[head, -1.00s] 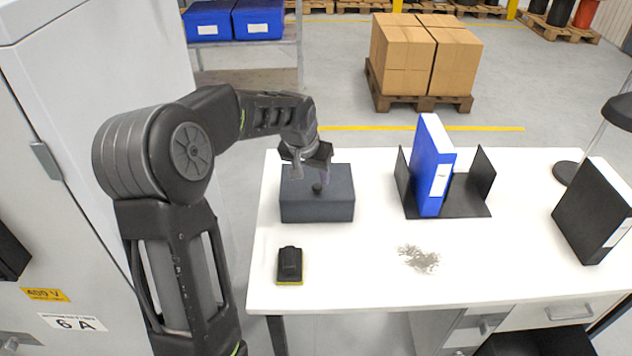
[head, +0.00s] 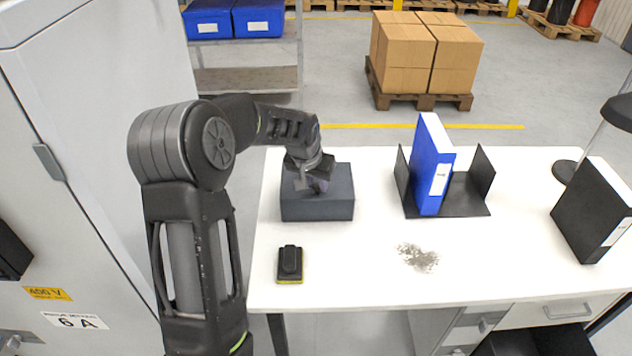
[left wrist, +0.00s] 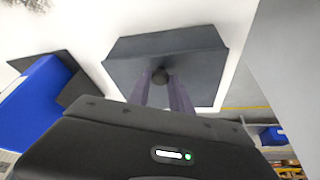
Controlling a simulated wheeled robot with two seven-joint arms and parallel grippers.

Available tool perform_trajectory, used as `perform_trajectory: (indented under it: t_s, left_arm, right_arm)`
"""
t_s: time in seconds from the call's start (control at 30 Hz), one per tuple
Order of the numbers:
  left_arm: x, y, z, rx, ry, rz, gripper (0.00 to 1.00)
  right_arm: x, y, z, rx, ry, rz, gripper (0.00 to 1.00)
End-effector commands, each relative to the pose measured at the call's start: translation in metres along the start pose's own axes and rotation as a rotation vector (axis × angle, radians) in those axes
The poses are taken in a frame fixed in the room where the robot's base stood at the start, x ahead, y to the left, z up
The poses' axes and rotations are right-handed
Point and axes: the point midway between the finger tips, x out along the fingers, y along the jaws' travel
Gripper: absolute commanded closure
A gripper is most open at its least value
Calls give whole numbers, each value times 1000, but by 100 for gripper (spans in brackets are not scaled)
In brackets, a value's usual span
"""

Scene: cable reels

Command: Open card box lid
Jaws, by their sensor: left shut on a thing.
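The card box (head: 330,204) is a dark grey box with its lid on, near the left end of the white table. In the left wrist view the lid (left wrist: 200,62) lies flat and shut, with a small round dark knob (left wrist: 160,76) on it. My left gripper (head: 318,188) is over the lid, with its fingers pointing down. The left wrist view shows the two fingers on either side of the knob, shut on it. In the head view the gripper hides the knob. My right gripper is not in view.
A black-and-yellow eraser-like block (head: 290,264) lies in front of the box. A blue binder (head: 431,165) stands in a black holder (head: 470,200) to the right. A black binder (head: 592,212) and lamp stand at the right.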

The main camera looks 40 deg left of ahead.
Motion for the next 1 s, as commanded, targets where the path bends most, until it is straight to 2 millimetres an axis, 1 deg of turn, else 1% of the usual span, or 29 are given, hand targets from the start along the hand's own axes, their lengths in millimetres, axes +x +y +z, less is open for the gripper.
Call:
perform_trajectory:
  t_s: [0.03,0.23,1.0]
  left_arm:
    - [0,0,0,0,0,0,84]
    - [0,0,0,0,0,0,100]
    - [0,0,0,0,0,0,100]
  right_arm:
    - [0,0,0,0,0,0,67]
    - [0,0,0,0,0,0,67]
    - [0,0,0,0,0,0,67]
